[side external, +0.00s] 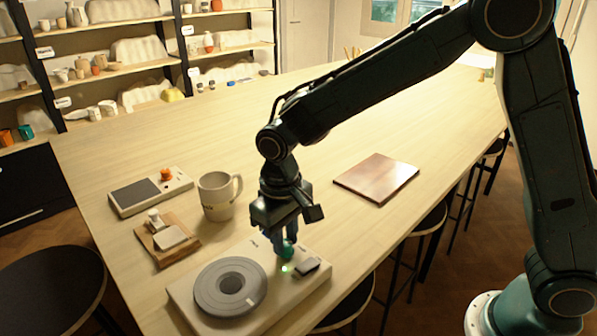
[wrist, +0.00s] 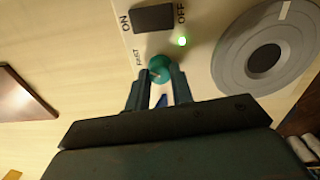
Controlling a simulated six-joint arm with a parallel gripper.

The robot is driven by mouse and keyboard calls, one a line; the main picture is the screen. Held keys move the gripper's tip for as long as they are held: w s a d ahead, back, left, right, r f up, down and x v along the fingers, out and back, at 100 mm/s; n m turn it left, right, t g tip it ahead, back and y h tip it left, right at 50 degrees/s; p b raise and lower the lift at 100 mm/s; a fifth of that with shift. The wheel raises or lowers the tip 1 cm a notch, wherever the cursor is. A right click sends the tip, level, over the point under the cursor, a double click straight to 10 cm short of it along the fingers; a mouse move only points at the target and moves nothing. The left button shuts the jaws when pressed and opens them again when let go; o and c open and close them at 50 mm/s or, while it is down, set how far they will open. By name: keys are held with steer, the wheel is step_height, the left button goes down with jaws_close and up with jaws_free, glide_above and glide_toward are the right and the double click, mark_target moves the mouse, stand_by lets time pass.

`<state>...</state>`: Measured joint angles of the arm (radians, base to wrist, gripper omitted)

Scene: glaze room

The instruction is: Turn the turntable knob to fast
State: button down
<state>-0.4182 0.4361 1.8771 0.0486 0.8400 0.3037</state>
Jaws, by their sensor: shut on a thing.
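The turntable (side external: 183,293) is a pale box with a round grey disc (side external: 230,287) on its left part, and the disc also shows in the wrist view (wrist: 264,47). My gripper (side external: 284,246) points down over the box and is shut on the green knob (wrist: 159,68). In the wrist view the knob sits between my two fingertips, and the word FAST is printed beside it. The knob's pointer direction is hard to make out. A dark switch (wrist: 153,18) lies between the ON and OFF labels, with a lit green lamp (wrist: 182,41) near it.
A mug (side external: 217,197) stands behind the turntable. A device with an orange knob (side external: 166,174) and a wooden board (side external: 184,249) with small white pieces lie to the left. A brown tile (side external: 377,178) lies to the right. The table's far part is clear.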

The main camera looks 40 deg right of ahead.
steer(key=c, duration=1.2)
jaws_free()
step_height(320, 180, up, 14)
steer(key=shift+a, duration=0.25)
steer(key=s+d+r+t, duration=0.3)
steer(key=s+d+r, duration=0.2)
steer(key=s+d, duration=0.5)
steer(key=s+d+f+t, duration=0.2)
steer(key=s+d, duration=0.5)
steer(key=s, duration=0.4)
steer(key=shift+s+f+m+t, duration=0.3)
steer(key=shift+s+f+m, duration=0.1)
steer(key=shift+f, duration=0.4)
